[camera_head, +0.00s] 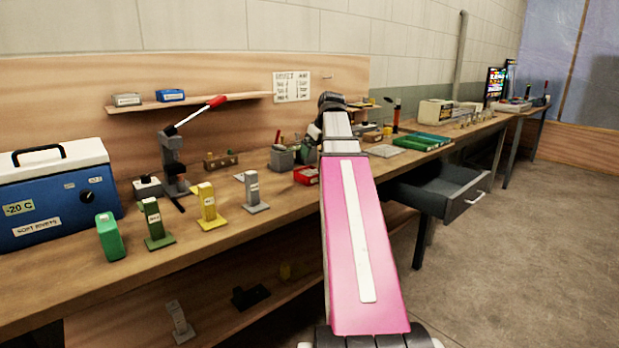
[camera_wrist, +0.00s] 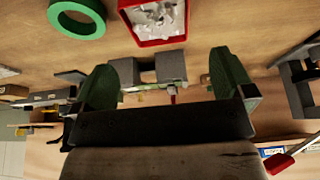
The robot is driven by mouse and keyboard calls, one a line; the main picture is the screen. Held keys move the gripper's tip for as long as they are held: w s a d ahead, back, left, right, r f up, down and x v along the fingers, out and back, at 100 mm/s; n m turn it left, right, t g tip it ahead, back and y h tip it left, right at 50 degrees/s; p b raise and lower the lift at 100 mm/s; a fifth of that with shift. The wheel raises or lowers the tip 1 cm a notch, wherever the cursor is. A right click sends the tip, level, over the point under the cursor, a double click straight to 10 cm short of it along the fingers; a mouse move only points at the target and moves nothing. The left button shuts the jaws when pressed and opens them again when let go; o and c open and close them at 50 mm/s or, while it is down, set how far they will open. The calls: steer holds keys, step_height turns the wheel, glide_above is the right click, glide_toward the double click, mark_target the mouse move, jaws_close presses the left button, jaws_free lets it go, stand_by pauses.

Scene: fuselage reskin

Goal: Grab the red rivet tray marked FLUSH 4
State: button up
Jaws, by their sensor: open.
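A small red tray (camera_head: 307,175) sits on the workbench, just left of my pink arm link in the head view. In the wrist view the red tray (camera_wrist: 152,40) is at the top middle, cut off by the picture edge, with silvery rivets inside. I cannot read FLUSH 4 on it in either view. My gripper (camera_wrist: 165,72) shows in the wrist view with its two green-padded fingers wide apart and no tray between them. The tray appears beyond the fingertips, apart from them.
Grey cups (camera_head: 282,158) stand close behind the tray. A green ring (camera_wrist: 77,18) lies beside it. A lever press (camera_head: 173,160), upright stands (camera_head: 208,207) and a blue cooler (camera_head: 60,200) are to the left. An open drawer (camera_head: 450,195) juts out at right.

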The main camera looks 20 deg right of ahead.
mark_target(309, 171)
steer(key=shift+x, duration=5.35)
steer(key=shift+w+d, duration=0.1)
steer(key=shift+d, duration=0.05)
steer(key=c, duration=0.8)
steer(key=shift+r, duration=0.15)
